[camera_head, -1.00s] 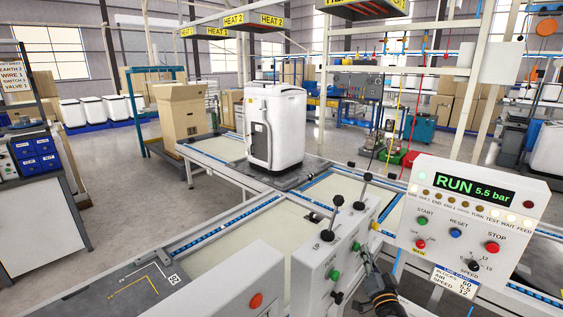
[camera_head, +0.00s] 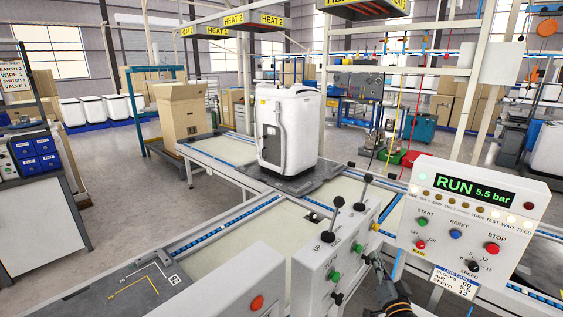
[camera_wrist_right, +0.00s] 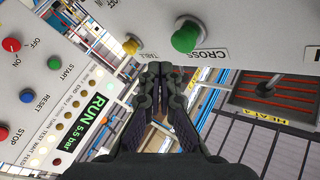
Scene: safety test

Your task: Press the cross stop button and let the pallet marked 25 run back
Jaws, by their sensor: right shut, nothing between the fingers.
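The green button labelled CROSS (camera_wrist_right: 186,38) is just ahead of my right gripper (camera_wrist_right: 164,72) in the right wrist view. The fingers are shut and empty, with tips a little short of it; contact cannot be told. In the head view my right gripper (camera_head: 369,260) is beside the white control box (camera_head: 312,272), near its upper green button (camera_head: 358,248). A dark grey pallet (camera_head: 322,178) carries a white appliance (camera_head: 287,130) on the cross conveyor. Another grey pallet (camera_head: 105,301) lies at lower left. No number 25 is legible on either. My left gripper is not in view.
Two black-knobbed levers (camera_head: 338,202) rise from the box. A white panel (camera_head: 475,222) reading RUN 5.5 bar stands right of my gripper. A red button (camera_head: 257,303) sits on a nearer box. A carton (camera_head: 184,110) stands on the far conveyor.

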